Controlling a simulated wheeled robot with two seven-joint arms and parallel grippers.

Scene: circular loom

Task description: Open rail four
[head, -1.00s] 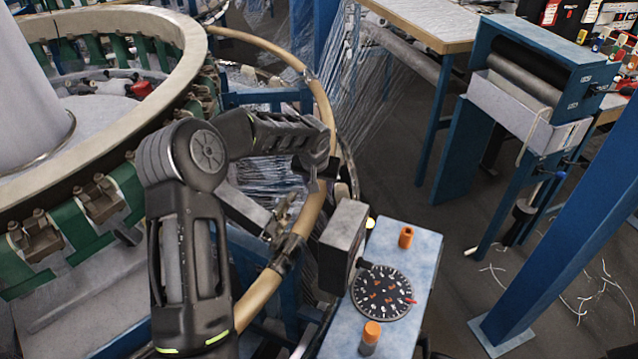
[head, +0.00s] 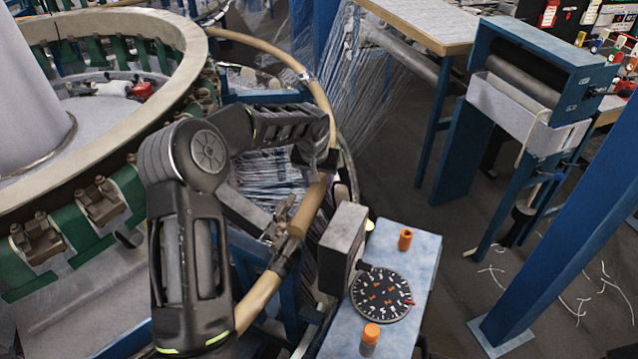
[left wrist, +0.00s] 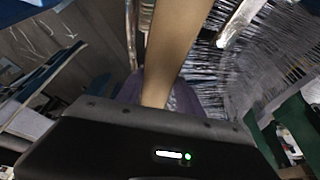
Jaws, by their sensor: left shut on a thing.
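The curved tan rail (head: 259,297) runs along the outside of the loom, with its far stretch (head: 321,97) beyond my gripper. My left gripper (head: 324,168) is shut on the rail, above a dark clamp (head: 287,257) around it. The jaws hide part of the rail. In the left wrist view, the tan rail (left wrist: 176,45) passes straight down between the jaws, with purple surfaces beside it. I cannot tell which rail carries the number four. My right gripper is not in view.
A blue box with a numbered black dial (head: 382,293), two orange knobs and a grey block (head: 342,247) stands close to the right of the rail. The loom ring (head: 190,75) is to the left. Thin strands hang behind.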

